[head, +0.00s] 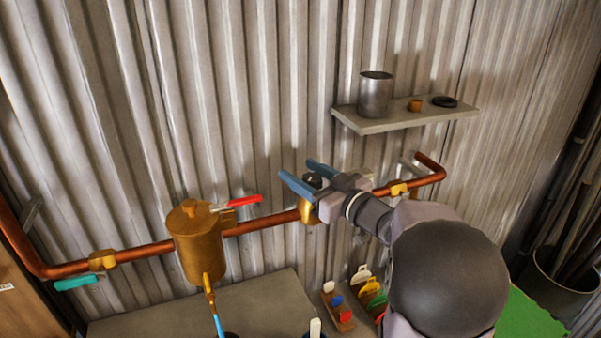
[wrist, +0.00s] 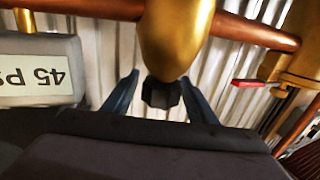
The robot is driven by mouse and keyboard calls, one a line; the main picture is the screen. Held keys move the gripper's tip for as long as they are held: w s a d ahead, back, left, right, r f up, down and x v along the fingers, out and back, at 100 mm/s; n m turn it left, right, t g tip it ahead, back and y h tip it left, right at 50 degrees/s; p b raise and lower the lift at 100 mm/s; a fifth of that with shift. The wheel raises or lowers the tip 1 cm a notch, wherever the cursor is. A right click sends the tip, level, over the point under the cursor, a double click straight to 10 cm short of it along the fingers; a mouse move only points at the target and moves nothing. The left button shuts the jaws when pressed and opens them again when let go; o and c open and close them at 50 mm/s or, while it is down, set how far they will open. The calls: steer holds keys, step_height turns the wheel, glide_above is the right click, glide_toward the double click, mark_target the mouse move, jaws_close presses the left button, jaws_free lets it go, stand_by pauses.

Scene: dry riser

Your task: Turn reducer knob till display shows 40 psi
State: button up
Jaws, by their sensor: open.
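The reducer is a brass body (wrist: 176,40) on the copper pipe, with a black faceted knob (wrist: 160,93) at its end. My gripper (wrist: 160,80) is open, its two blue fingers on either side of the knob with a visible gap at each side. In the head view my gripper (head: 305,176) is at the reducer, the dark knob (head: 312,181) between its fingers and the brass body (head: 307,211) partly hidden behind it. The display (wrist: 38,80) shows upside down at the left of the wrist view and reads 45, followed by cut-off unit letters.
A brass tank (head: 200,245) with a red lever (head: 238,203) stands left along the copper pipe (head: 265,222). A teal-handled valve (head: 77,283) is farther left. A shelf (head: 400,120) with a metal cup (head: 375,95) is above right.

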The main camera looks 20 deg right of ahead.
mark_target(319, 183)
steer(key=shift+b+v, duration=0.85)
steer(key=shift+v, duration=2.3)
steer(key=p+v, duration=0.1)
steer(key=v, duration=0.3)
steer(key=shift+s+p, duration=0.15)
steer(key=shift+p, duration=0.15)
steer(key=shift+p+x, duration=1.2)
steer(key=shift+x, duration=2.55)
steer(key=shift+f, duration=0.15)
steer(key=shift+c, duration=0.4)
steer(key=c, duration=1)
